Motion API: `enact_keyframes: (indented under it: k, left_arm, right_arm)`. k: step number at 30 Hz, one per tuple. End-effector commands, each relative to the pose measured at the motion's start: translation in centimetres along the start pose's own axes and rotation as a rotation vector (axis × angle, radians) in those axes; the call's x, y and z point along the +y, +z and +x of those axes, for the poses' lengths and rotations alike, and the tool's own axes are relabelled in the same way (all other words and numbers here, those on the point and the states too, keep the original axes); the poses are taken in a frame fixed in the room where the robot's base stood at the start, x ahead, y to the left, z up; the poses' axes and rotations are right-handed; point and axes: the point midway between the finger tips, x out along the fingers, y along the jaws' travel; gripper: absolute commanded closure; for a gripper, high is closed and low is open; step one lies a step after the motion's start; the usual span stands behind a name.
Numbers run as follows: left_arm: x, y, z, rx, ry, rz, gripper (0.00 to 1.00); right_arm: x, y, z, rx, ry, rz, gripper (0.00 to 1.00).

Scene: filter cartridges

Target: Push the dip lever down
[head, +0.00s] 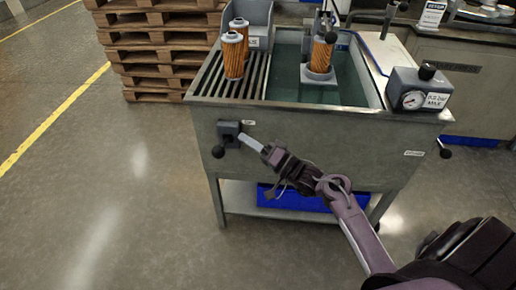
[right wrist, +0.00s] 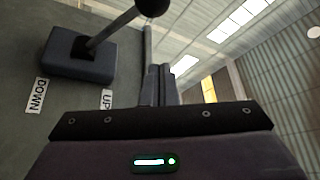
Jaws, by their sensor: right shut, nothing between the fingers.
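The dip lever is on the left of the tank's front wall. It has a dark box (head: 230,129) and a black knob (head: 218,152). In the right wrist view, the lever's box (right wrist: 78,57) stands by DOWN and UP labels. Its rod reaches out to the knob (right wrist: 152,5), towards the UP side. My right gripper (head: 245,139) is shut and empty, just right of the lever box in the head view. Its fingers also show in the right wrist view (right wrist: 158,84), below the knob in the picture. I cannot tell whether they touch the lever. My left gripper is not in view.
The tank (head: 300,120) has a slatted rack with two orange cartridges (head: 233,57). Another cartridge (head: 321,54) stands in a holder over the liquid. A gauge box (head: 418,90) and another black knob (head: 445,152) are at the right. Pallets (head: 160,50) stand behind left; the left floor is clear.

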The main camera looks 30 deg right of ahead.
Motion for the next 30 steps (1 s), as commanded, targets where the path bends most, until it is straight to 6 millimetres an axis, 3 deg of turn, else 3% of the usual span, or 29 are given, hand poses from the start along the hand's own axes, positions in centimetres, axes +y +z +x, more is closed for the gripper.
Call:
enact_keyframes:
  k: [7, 15, 30]
  left_arm:
    - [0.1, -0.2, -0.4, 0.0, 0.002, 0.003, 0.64]
    - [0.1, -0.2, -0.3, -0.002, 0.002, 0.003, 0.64]
    - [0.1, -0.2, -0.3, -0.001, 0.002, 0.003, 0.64]
  right_arm:
    - [-0.1, 0.0, 5.5, 0.001, -0.003, -0.002, 1.0]
    - [0.1, 3.4, 4.0, 0.001, 0.003, 0.0, 1.0]
    - [0.1, 3.9, 3.8, 0.001, 0.002, -0.003, 1.0]
